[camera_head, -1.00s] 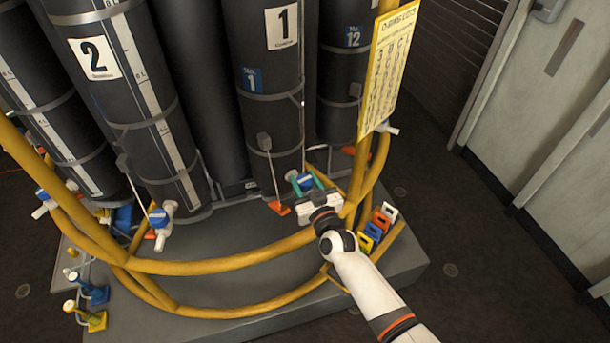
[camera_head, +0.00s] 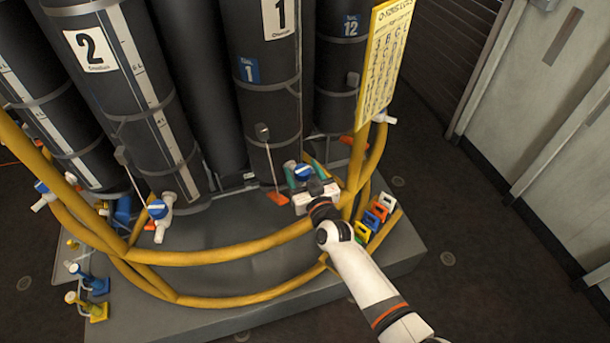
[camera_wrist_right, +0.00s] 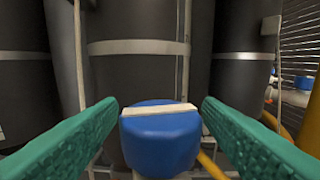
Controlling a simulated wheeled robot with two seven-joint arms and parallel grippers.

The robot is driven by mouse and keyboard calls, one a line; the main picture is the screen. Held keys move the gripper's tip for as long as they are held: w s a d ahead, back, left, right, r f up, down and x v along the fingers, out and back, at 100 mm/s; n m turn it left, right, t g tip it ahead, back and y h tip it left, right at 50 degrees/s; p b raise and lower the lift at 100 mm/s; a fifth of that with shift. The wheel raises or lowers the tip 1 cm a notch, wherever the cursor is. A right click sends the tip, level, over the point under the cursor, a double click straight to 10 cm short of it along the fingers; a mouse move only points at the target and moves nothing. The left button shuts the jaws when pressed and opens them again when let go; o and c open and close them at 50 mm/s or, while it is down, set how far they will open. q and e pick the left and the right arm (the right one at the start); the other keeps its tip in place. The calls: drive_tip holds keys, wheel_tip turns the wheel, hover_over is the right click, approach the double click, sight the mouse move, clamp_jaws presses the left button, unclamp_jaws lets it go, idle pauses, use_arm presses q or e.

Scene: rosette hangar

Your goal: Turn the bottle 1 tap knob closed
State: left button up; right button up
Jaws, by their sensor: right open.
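Bottle 1 (camera_head: 268,100) is a tall black cylinder with a white "1" label, at the upper middle of the head view. Its tap knob (camera_head: 302,171) is blue with a white bar on top, low in front of the bottle. In the right wrist view the knob (camera_wrist_right: 160,138) fills the lower middle, its white bar lying nearly level across the picture. My right gripper (camera_head: 304,178) is open, its green fingers on either side of the knob. In the wrist view the fingers (camera_wrist_right: 160,125) show gaps to the knob on both sides. My left gripper is not in view.
A yellow tubular rail (camera_head: 215,257) curves around the bottle rack, and my right arm reaches over it. A yellow sign (camera_head: 386,62) stands to the right. Bottle 2 (camera_head: 112,100) and its blue tap (camera_head: 158,209) are at left.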

drive_tip(key=shift+s+d+f, duration=0.15)
drive_tip(key=shift+s+d, duration=0.1)
drive_tip(key=shift+s, duration=0.35)
drive_tip(key=b+v, duration=0.1)
drive_tip(key=v, duration=0.9)
drive_tip(key=shift+s+b, duration=0.4)
drive_tip(key=shift+d, duration=0.1)
drive_tip(key=s+d+f+g+h+b, duration=0.1)
drive_tip(key=s+d+f+g+b, duration=0.3)
drive_tip(key=f, duration=0.8)
drive_tip(key=s+d+f+g+h, duration=0.1)
drive_tip(key=s+f, duration=0.4)
drive_tip(key=f, duration=0.7)
drive_tip(key=s+d+f+g+h+b, duration=0.1)
drive_tip(key=s+d+f+g+b, duration=0.3)
drive_tip(key=f, duration=0.8)
drive_tip(key=s+d+f+g+h+b, duration=0.1)
drive_tip(key=s+d+f+g, duration=0.1)
drive_tip(key=s+f, duration=0.4)
drive_tip(key=s+d+f+m+g+h+b, duration=0.1)
drive_tip(key=s+d+f, duration=0.4)
drive_tip(key=s, duration=0.8)
drive_tip(key=s+d+f+g+h+b, duration=0.1)
drive_tip(key=s+d+f+g, duration=0.2)
drive_tip(key=s+f, duration=0.5)
drive_tip(key=shift+s+d+f+m+g, duration=0.15)
drive_tip(key=shift+s+f+m+g, duration=0.25)
drive_tip(key=shift+s, duration=0.45)
